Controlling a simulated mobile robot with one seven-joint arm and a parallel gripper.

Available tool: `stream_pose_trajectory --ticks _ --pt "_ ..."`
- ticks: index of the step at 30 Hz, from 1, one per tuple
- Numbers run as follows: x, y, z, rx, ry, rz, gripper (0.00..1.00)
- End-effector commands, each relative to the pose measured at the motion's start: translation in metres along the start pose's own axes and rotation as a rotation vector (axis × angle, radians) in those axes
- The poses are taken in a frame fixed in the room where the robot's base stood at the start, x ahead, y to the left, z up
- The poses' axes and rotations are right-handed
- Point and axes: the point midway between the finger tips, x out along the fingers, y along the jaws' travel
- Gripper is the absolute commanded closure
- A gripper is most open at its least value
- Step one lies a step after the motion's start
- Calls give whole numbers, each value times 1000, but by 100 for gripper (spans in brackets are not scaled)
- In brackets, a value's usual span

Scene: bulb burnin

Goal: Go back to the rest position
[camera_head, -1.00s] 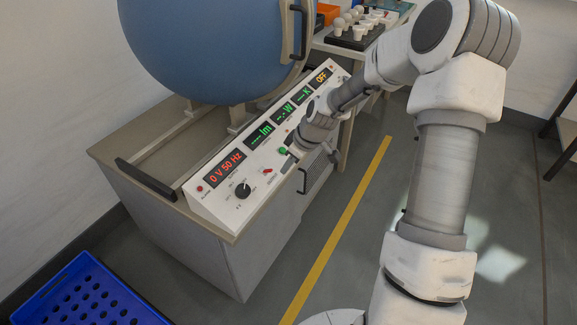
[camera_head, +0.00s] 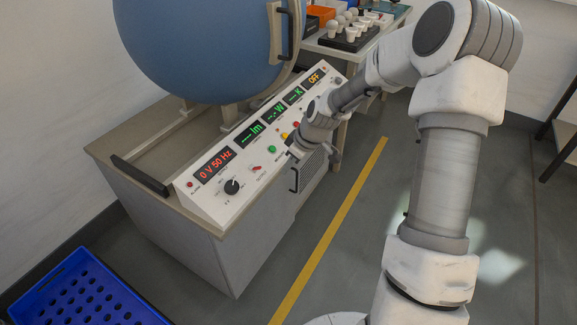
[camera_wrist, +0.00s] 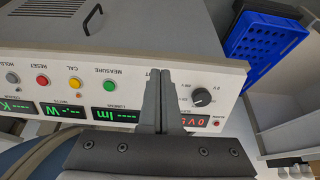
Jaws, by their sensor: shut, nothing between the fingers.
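My gripper (camera_head: 294,152) is in front of the sloped control panel (camera_head: 208,205), near its right-hand buttons in the head view. In the wrist view its two fingers (camera_wrist: 160,80) are together and empty, over the panel between the green button (camera_wrist: 110,86) and the black knob (camera_wrist: 201,97). I cannot tell the exact gap to the panel. The displays (camera_head: 214,164) read 0 V 50 Hz, dashes and OFF. A red switch (camera_head: 256,168) shows in the head view; the fingers hide that spot in the wrist view.
A large blue sphere (camera_head: 200,45) stands behind the panel on the bench. A tray of bulbs (camera_head: 350,38) is at the back. A blue crate (camera_head: 85,295) lies on the floor at the left. The floor around the yellow line (camera_head: 330,230) is clear.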

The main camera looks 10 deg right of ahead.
Motion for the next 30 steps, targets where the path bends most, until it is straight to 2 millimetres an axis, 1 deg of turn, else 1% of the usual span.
stream_pose_trajectory --ticks 10,14,17,23,24,30 --pt "0 0 0 0 0 1 100" --pt "-10 -4 -2 2 -16 14 100" --pt "-29 -12 -4 14 -45 40 100" --pt "-84 -37 -6 76 -106 121 100" --pt "-96 -42 -6 92 -114 140 100" --pt "-151 -72 -3 188 -126 229 100"
